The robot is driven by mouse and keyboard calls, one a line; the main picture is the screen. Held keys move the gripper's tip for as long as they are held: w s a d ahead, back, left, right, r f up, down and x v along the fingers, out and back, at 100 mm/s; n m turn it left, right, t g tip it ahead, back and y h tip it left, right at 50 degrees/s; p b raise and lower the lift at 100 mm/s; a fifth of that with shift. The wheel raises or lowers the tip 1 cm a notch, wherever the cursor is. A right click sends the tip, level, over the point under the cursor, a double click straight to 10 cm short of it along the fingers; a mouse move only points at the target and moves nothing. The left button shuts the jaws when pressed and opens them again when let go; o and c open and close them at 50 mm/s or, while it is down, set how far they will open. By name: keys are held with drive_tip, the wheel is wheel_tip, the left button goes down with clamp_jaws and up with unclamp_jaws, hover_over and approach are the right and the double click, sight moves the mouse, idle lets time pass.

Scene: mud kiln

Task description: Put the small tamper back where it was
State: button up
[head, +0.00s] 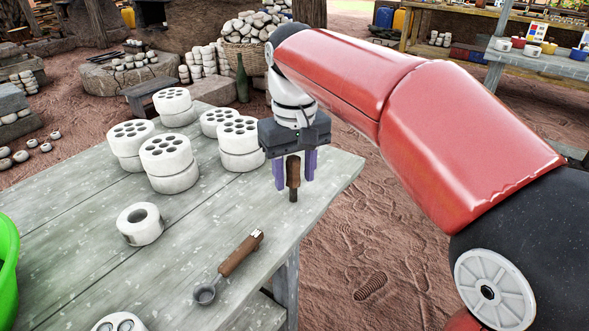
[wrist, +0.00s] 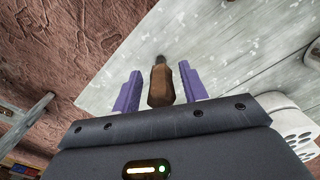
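The small tamper (head: 293,174) has a brown wooden handle and a dark lower end. It is upright at the right part of the grey plank table (head: 190,231), its lower end at or just above the top; I cannot tell if it touches. My gripper (head: 294,181) points down with its two purple fingers on either side of the handle. In the wrist view, the tamper (wrist: 161,84) is between the fingers (wrist: 159,86), with a narrow gap on each side. The gripper is open around it, not closed on it.
A wooden-handled ladle (head: 238,255) lies near the table's front right edge. A white ring-shaped piece (head: 140,224) sits left of it. Stacks of white holed briquettes (head: 168,158) stand behind, some close to my gripper's left. A green basin (head: 6,262) is at the far left.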

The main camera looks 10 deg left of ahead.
drive_tip(key=shift+b, duration=0.45)
drive_tip(key=r, duration=0.2)
drive_tip(key=r+p, duration=0.1)
drive_tip(key=r, duration=0.2)
drive_tip(key=r+p, duration=0.1)
drive_tip(key=r, duration=0.2)
drive_tip(key=shift+w+d, duration=0.1)
drive_tip(key=shift+w, duration=0.2)
drive_tip(key=s+d+m+t, duration=0.1)
drive_tip(key=s+d+m, duration=0.1)
drive_tip(key=d, duration=0.6)
drive_tip(key=s+d+f+m+t, duration=0.4)
drive_tip(key=s+d+f+m, duration=0.1)
drive_tip(key=s+d+f, duration=0.8)
drive_tip(key=d+f, duration=0.2)
drive_tip(key=d, duration=0.2)
drive_tip(key=shift+s+d+f+t, duration=0.15)
drive_tip(key=shift+d+f+t, duration=0.05)
drive_tip(key=shift+d+t, duration=0.15)
